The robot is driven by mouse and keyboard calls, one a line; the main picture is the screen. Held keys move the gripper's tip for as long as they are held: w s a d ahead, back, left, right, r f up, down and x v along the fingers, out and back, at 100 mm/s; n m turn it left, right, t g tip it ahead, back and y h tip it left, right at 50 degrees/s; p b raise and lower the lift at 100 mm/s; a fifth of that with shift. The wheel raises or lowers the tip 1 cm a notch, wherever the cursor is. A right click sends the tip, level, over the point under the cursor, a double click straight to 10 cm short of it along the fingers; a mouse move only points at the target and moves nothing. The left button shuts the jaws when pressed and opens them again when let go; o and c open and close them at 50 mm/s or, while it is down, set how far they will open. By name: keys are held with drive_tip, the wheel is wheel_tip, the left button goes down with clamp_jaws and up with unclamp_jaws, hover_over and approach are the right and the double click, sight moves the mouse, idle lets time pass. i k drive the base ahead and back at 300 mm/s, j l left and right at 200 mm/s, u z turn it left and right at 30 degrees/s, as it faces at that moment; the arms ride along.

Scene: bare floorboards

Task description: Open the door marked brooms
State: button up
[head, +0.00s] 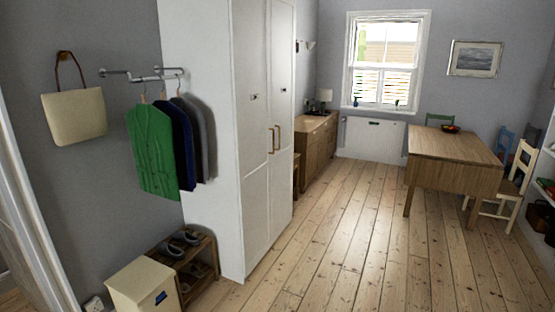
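A tall white cupboard (212,120) stands at the centre left, with two tall doors side by side, a left door (255,190) and a right door (283,60). Both doors look shut. Each has a small dark label, the left label (254,97) and the right label (284,88); both are too small to read, so I cannot tell which one says brooms. Two brass bar handles, the left handle (271,140) and the right handle (278,138), sit close together where the doors meet. My gripper is not in view.
Clear floorboards (340,240) lie in front of the cupboard. A cream bin (140,287) and a shoe rack (186,262) stand at the lower left, below hanging clothes (152,150). A wooden sideboard (316,140) is beyond the cupboard. A wooden table (455,160) with chairs is at right.

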sight(283, 12)
drive_tip(key=i+z, duration=0.15)
drive_tip(key=i, duration=2.05)
drive_tip(key=i+l+u, duration=0.1)
drive_tip(key=i+u, duration=0.15)
drive_tip(key=i, duration=0.2)
drive_tip(key=i+l+u, duration=0.15)
drive_tip(key=i+u, duration=0.15)
drive_tip(key=i, duration=0.15)
drive_tip(key=i+l+u, duration=0.25)
drive_tip(key=i, duration=0.2)
drive_tip(key=i+l+u, duration=0.1)
drive_tip(key=i+u, duration=0.15)
drive_tip(key=i, duration=0.15)
drive_tip(key=i+l+u, duration=0.15)
drive_tip(key=i+u, duration=0.15)
drive_tip(key=i+l+u, duration=0.25)
drive_tip(key=i, duration=0.25)
